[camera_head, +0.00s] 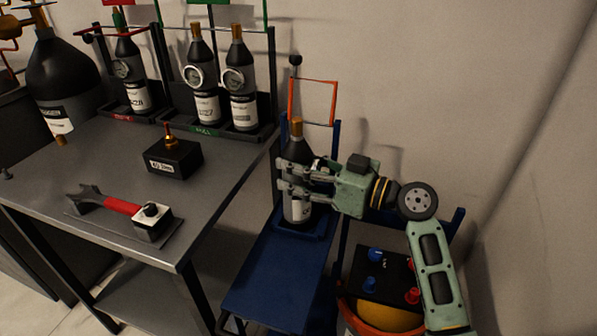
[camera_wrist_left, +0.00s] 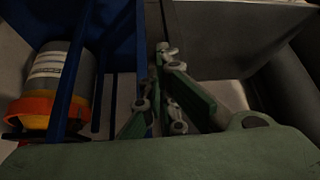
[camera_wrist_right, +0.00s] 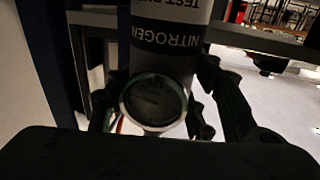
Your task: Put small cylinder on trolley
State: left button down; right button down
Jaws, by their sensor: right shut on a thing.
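The small cylinder (camera_head: 297,208) is dark with a gold valve top and a pale label. It stands upright at the back of the blue trolley (camera_head: 262,272), its base at the trolley's raised plate. Whether the base bears fully on it, I cannot tell. My right gripper (camera_head: 296,180) is shut around the cylinder's upper body from the right. In the right wrist view the cylinder (camera_wrist_right: 172,60) shows a nitrogen label and a round gauge between the fingers. My left gripper (camera_wrist_left: 168,60) shows only in the left wrist view, with nothing seen between its fingers; its opening is unclear.
The grey table (camera_head: 215,205) at left carries a red-handled wrench (camera_head: 108,204), a black box with a brass fitting (camera_head: 173,158) and racked cylinders (camera_head: 203,85). An orange frame (camera_head: 313,82) rises behind the trolley. A black panel with knobs (camera_head: 383,274) stands right of it.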

pick_arm(q)
jog(key=shift+w+d+r, duration=0.1)
jog(key=shift+w+r, duration=0.1)
jog(key=shift+w, duration=0.2)
pick_arm(e)
jog(key=shift+f, duration=0.1)
pick_arm(q)
jog(key=shift+t, duration=0.3)
jog(key=shift+w+d+r, duration=0.1)
jog(key=shift+w, duration=0.1)
pick_arm(e)
jog(key=c, duration=0.8)
grip_release()
jog(key=shift+f, duration=0.2)
pick_arm(q)
jog(key=shift+s+a+f, duration=0.2)
jog(key=shift+s, duration=0.35)
pick_arm(e)
jog(key=v, duration=0.7)
jog(key=shift+s+d, duration=0.15)
jog(key=shift+d, duration=0.1)
pick_arm(q)
jog(key=shift+s+f, duration=0.1)
